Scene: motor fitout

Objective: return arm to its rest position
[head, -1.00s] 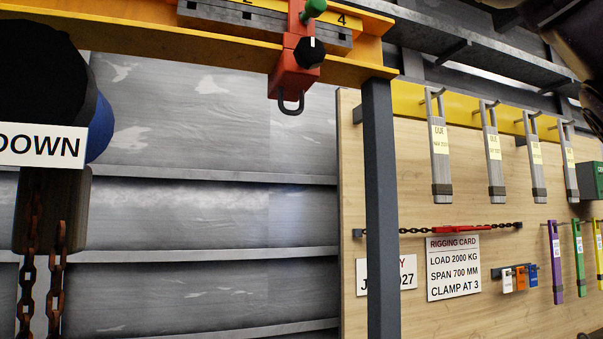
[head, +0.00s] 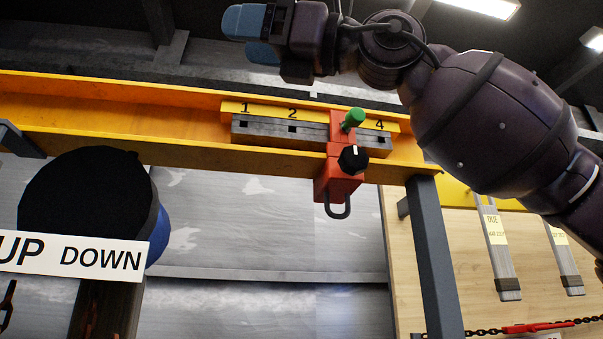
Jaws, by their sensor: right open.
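My right arm comes in from the right edge across the upper part of the head view. Its right gripper (head: 250,36) has blue fingertips and is open and empty, held high at the upper left of the red beam clamp. The red clamp (head: 338,178) sits on the orange beam (head: 200,143) near mark 4. It has a green knob (head: 353,118) on top, a black knob (head: 353,159) in front and a hook loop below. The gripper is apart from the clamp. My left gripper is not in view.
A dark rounded block with an UP/DOWN sign (head: 75,254) stands at the lower left. A grey post (head: 435,260) holds up the beam's right end. A wooden board (head: 398,290) with hanging tagged straps (head: 499,250) is behind it. Ceiling beams and lights are above.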

